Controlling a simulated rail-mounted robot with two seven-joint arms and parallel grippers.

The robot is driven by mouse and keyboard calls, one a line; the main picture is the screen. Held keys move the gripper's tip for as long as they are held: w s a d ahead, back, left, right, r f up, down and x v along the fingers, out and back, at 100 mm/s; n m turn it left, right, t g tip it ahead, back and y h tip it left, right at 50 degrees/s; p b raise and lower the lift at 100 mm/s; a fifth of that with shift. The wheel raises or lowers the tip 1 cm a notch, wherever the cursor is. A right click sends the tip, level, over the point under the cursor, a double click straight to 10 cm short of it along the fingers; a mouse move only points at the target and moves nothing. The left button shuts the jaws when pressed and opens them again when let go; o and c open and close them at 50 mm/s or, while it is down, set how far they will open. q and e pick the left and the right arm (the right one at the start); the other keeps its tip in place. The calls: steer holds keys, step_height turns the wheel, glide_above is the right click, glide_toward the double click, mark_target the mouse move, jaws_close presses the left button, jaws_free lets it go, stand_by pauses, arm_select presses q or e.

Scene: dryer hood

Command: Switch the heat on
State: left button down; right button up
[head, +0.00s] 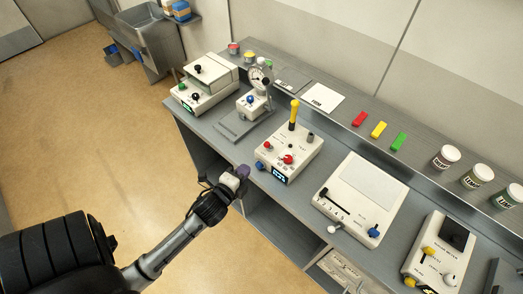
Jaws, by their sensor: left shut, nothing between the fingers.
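No label reading heat can be made out, so I cannot tell which control is the heat switch. My right gripper is not in view.
A white box with a hood-like top (205,75) and a gauge stand (258,92) stand to the left. A flat white device with a slider (359,196) and another white device (440,252) stand to the right. Coloured blocks (379,129) and jars (445,157) line the back shelf.

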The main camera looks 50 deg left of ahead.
mark_target(268, 146)
arm_select(q)
steer(key=x, duration=1.1)
steer(key=shift+w, duration=0.2)
